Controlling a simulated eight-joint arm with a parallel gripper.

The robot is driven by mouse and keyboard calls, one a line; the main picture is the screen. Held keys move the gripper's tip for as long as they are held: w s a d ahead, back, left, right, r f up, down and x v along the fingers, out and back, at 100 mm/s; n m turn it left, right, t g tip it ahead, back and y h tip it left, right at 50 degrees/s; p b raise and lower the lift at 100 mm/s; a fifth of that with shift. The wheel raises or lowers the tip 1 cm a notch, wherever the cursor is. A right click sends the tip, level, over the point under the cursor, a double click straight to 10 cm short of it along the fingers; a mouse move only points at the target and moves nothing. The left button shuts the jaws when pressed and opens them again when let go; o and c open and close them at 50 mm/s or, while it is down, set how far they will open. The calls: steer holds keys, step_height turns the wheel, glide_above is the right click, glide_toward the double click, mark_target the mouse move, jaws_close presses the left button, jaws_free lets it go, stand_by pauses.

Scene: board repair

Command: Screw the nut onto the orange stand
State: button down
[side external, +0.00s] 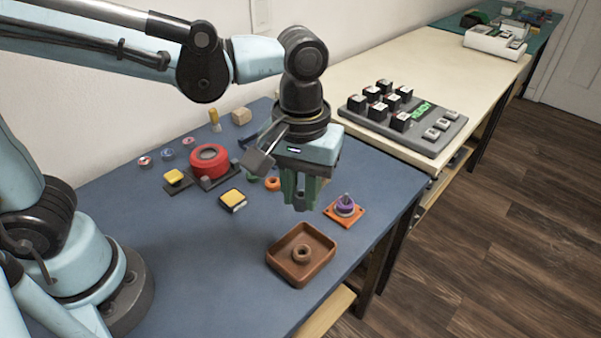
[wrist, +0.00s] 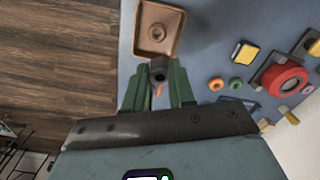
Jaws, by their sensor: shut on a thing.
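My gripper (side external: 301,204) has green fingers, is shut on a dark grey round part and holds it above the table. In the wrist view this grey nut (wrist: 158,71) shows a round opening between the fingertips (wrist: 158,88); its exact shape is hard to tell. The orange stand (side external: 333,213) is a flat square plate to the right of my gripper in the side view. A purple ring (side external: 345,207) sits on it around an upright post. In the wrist view the stand is mostly hidden behind my gripper.
A brown tray (side external: 277,262) holding a brown ring (side external: 301,254) stands near the stand. An orange ring (side external: 272,184), a yellow-topped block (side external: 232,199) and a red button (side external: 209,158) lie left of my gripper. The blue table's front left is clear.

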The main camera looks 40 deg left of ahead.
glide_toward(346, 195)
steer(key=s, duration=0.1)
steer(key=shift+w+f, duration=0.35)
steer(key=shift+w, duration=0.15)
steer(key=shift+f, duration=2)
steer(key=shift+f, duration=1.45)
stand_by(1.5)
stand_by(0.4)
steer(key=c, duration=0.9)
jaws_free()
jaws_close()
steer(key=m, duration=1.2)
steer(key=shift+f+m, duration=0.1)
steer(key=shift+m, duration=0.2)
